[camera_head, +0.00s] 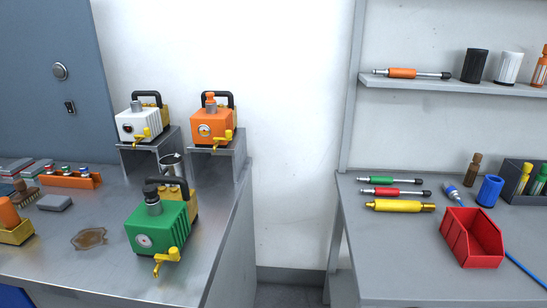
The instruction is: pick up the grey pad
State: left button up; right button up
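A small grey pad (54,202) lies flat on the left metal bench (110,270), near the picture's left side. It is a low, rounded block with nothing on top of it. More flat grey and reddish pads (25,167) lie in a group at the far left, partly cut off by the frame edge. Neither of my grippers shows in the head view.
The right bench (400,270) holds a red bin (472,238) and tools.

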aim_at(50, 202)
jog(key=u, duration=1.45)
jog(key=i+j+z, duration=0.1)
jog(key=j, duration=0.25)
jog(key=i+j+z, duration=0.1)
jog(key=j, duration=0.25)
jog(key=i+j+z, duration=0.1)
jog(key=i+j, duration=0.15)
jog(key=j, duration=0.15)
jog(key=i+j, duration=0.1)
jog(key=j, duration=0.3)
jog(key=i+j+z, duration=0.15)
jog(key=j, duration=0.2)
